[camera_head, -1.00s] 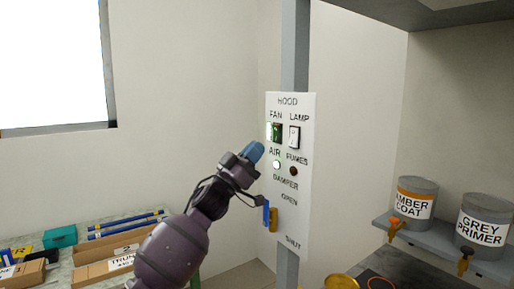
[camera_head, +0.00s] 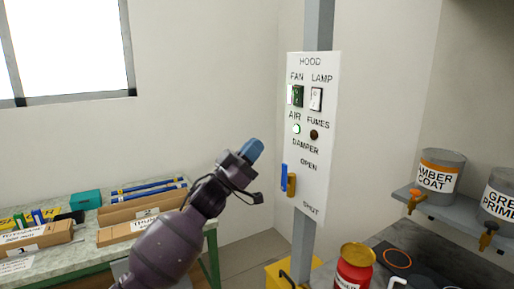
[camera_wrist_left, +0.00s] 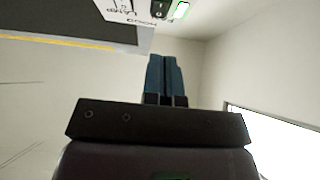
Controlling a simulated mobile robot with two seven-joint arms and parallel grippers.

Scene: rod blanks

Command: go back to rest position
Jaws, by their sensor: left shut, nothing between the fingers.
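My left gripper (camera_head: 252,150) is shut and empty, its blue fingers pointing up and to the right, to the left of the hood panel and apart from it. The fingers also show closed together in the left wrist view (camera_wrist_left: 165,78). The white hood panel (camera_head: 316,140) is on a grey post. Its fan switch (camera_head: 297,95) shows a green light and the lamp switch (camera_head: 316,98) is white. The air light (camera_head: 296,129) glows green and the fumes light (camera_head: 314,135) is dark. My right gripper is out of view.
A bench (camera_head: 70,259) at left holds boxes of rods and a teal box (camera_head: 85,200). At right, a shelf (camera_head: 445,212) holds the Amber Coat can (camera_head: 440,172) and the Grey Primer can (camera_head: 502,196). A red can (camera_head: 354,270) stands below the panel.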

